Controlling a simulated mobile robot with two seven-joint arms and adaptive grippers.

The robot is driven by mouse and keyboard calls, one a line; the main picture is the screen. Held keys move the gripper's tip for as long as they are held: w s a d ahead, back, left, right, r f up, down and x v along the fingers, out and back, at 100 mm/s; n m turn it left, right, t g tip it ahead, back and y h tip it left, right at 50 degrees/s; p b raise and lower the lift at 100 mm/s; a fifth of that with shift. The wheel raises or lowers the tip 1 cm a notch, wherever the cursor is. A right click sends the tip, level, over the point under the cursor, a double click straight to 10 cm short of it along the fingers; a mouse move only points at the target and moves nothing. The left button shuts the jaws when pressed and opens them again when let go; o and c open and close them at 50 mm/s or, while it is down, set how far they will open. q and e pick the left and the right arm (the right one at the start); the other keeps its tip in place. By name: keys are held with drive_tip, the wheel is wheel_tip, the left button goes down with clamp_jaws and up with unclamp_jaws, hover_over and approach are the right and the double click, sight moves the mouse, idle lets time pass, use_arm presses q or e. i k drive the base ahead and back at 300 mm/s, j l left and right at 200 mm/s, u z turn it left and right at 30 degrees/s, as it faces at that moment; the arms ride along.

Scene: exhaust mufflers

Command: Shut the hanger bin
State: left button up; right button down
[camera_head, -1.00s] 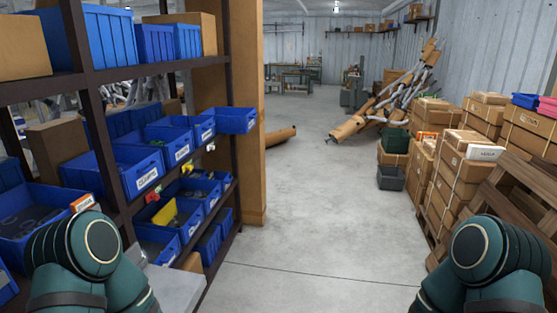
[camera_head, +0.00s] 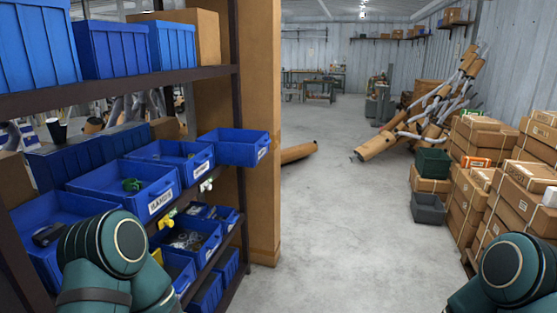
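Blue open-top bins stand on the dark shelf rack at the left. One blue bin (camera_head: 237,148) at the right end of the middle row juts out past the shelf edge toward the aisle. Its label is too small to read, so I cannot tell whether it is the hanger bin. Farther left, another bin (camera_head: 60,215) holds a dark object. Neither gripper is in view; only parts of my two arms show at the bottom corners.
The dark shelf rack (camera_head: 130,82) and a brown post (camera_head: 262,130) border the aisle at left. Stacked cartons (camera_head: 480,190), a green crate (camera_head: 432,163) and a grey crate (camera_head: 428,208) stand at right.

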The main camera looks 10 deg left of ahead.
sight(238, 147)
drive_tip(key=i, duration=0.75)
drive_tip(key=i+l+u, duration=0.15)
drive_tip(key=i, duration=0.55)
